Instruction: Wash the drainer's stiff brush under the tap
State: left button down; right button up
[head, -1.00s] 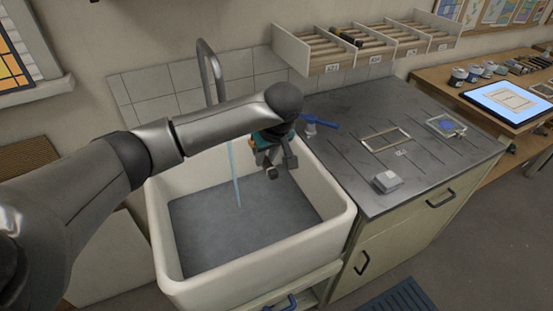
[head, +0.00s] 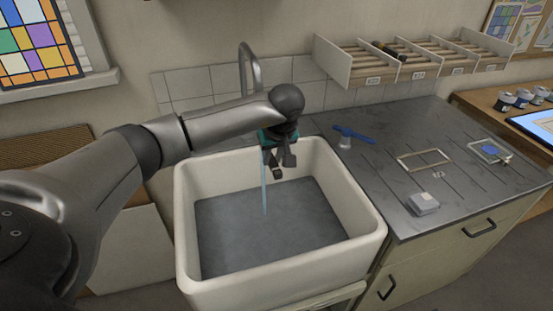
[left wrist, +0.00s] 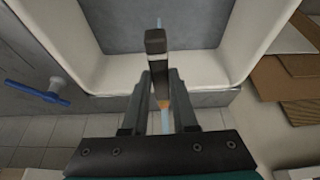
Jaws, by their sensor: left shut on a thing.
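My left gripper (head: 278,160) is over the back of the white sink, pointing down beside the water stream. In the left wrist view, its two fingers (left wrist: 160,100) are shut on the brush (left wrist: 156,42), which has a dark block-shaped end and an orange-brown part between the fingers. The grey arched tap (head: 250,62) stands behind the sink, partly hidden by my arm. A thin blue water stream (head: 264,195) falls into the sink. It also shows in line with the brush in the left wrist view (left wrist: 165,122); I cannot tell whether it touches the bristles. My right gripper is out of view.
The sink (head: 322,268) has high thick walls around a grey floor. A grey counter (head: 395,160) to the right holds a blue-handled item (head: 354,135), a pale frame (head: 425,160) and a small grey block (head: 423,203). A slotted shelf (head: 440,60) hangs above.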

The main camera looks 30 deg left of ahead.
pick_arm(q)
jog(key=shift+w, duration=0.15)
dwell(0.4)
jog(key=shift+w+b, duration=0.4)
jog(key=shift+w, duration=0.05)
jog(key=shift+s, duration=0.15)
jog(key=shift+s+p, duration=0.4)
jog(key=shift+s, duration=0.05)
jog(key=shift+w, duration=0.25)
jog(key=shift+w+b, duration=0.35)
jog(key=shift+b, duration=0.05)
jog(key=shift+s, duration=0.15)
